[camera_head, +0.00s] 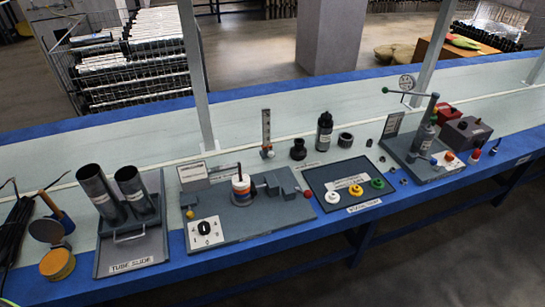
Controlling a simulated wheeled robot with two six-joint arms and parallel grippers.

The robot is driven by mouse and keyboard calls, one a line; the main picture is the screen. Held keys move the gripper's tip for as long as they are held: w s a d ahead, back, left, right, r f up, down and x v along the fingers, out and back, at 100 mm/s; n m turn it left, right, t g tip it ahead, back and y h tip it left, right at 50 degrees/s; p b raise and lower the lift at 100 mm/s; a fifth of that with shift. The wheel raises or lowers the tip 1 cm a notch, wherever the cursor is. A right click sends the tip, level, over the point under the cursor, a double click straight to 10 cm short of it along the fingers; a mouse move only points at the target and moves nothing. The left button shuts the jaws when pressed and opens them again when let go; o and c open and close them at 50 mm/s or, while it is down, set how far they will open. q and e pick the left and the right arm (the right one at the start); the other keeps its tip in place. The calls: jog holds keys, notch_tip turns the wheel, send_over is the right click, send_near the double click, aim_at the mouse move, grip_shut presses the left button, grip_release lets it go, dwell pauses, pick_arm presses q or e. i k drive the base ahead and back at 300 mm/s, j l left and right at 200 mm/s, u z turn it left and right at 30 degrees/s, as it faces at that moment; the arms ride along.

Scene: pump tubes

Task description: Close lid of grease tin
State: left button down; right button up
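The grease tin (57,266) is a round, orange-yellow tin near the front left of the bench, left of the tube slide. The top of the tin shows as a flat yellow face, not covered by the disc. Whether the disc is joined to the tin by a hinge is too small to tell. Neither of my grippers shows in the head view.
Black cables (16,228) lie at the left. The tube slide tray (133,252) with two dark tubes stands right of the tin. The bench's blue front edge (190,273) is close by.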

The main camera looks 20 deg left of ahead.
aim_at(45, 229)
jog(key=u, duration=2.35)
